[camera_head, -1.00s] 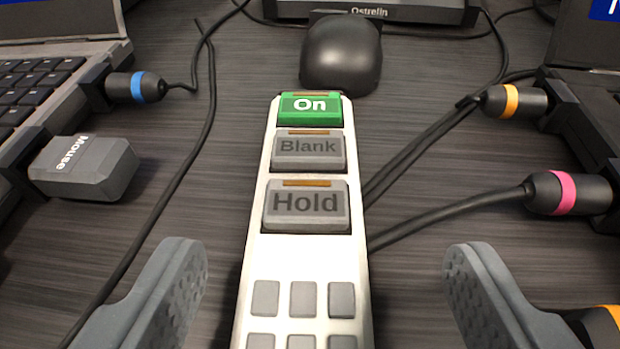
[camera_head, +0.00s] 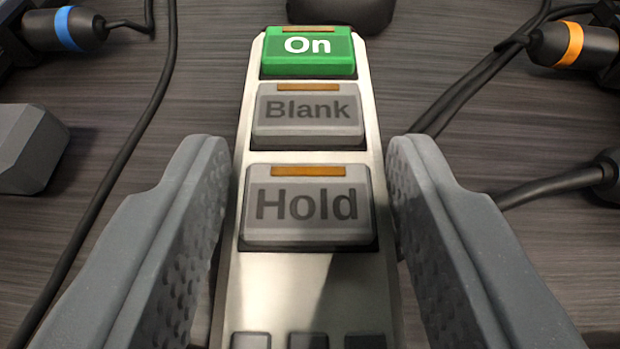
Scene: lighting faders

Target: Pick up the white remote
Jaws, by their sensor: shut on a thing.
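The white remote (camera_head: 290,285) lies lengthwise in the middle of the view. It has a green "On" button at its far end, then grey "Blank" and "Hold" buttons, and small grey keys at the bottom edge. Its near end is out of frame. My gripper (camera_head: 305,170) has one grey finger on each side of the remote, beside the "Hold" button. The fingers are shut on the remote's sides. I cannot tell from this view whether the remote is clear of the desk.
A dark mouse (camera_head: 330,12) sits just beyond the remote's far end. A grey block (camera_head: 28,148) is at the left. Black cables (camera_head: 130,150) run along both sides. Plugs with a blue band (camera_head: 65,28) and an orange band (camera_head: 572,44) are at the upper corners.

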